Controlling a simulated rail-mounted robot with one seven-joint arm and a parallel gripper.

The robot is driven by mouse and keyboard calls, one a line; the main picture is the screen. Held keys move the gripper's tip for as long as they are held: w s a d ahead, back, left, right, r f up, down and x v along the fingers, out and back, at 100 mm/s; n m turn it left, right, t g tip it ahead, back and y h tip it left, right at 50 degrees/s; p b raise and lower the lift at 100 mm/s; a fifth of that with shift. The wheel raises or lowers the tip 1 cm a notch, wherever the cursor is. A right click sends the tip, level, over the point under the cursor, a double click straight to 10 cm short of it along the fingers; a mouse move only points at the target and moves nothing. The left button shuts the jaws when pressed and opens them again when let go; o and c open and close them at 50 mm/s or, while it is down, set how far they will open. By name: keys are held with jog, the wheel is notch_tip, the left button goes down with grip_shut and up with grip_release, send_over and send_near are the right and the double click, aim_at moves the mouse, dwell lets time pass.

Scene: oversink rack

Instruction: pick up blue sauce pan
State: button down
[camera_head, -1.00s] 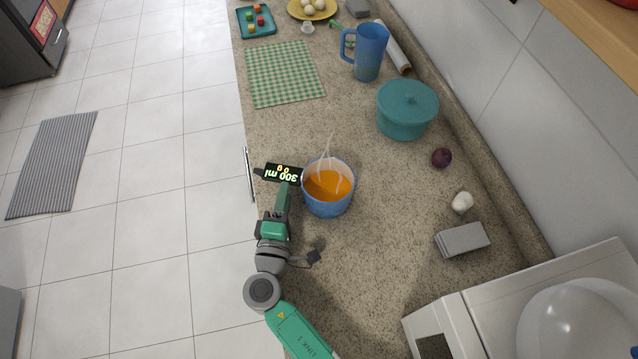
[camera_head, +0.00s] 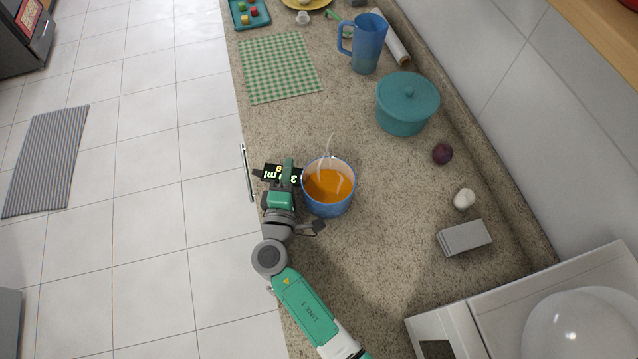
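The blue sauce pan (camera_head: 329,207) stands upright on the counter and holds steaming orange liquid. My gripper (camera_head: 287,170) is low over the counter, close to the left side of the pan. It overlaps a black label (camera_head: 271,172) with partly covered text ending in "ml". Any pan handle on that side is hidden behind the gripper and label. The fingertips are too small and covered to show whether they are open, shut or touching the pan.
A teal lidded pot (camera_head: 407,108), a plum-coloured ball (camera_head: 442,153), a garlic-like white bulb (camera_head: 464,199) and a grey block (camera_head: 464,238) stand right of the pan. A green checked cloth (camera_head: 279,68) and blue pitcher (camera_head: 368,45) lie beyond. The counter just behind the pan is clear.

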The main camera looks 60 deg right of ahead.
dwell(0.3)
notch_tip(320, 180, up, 10)
jog(key=p, duration=0.3)
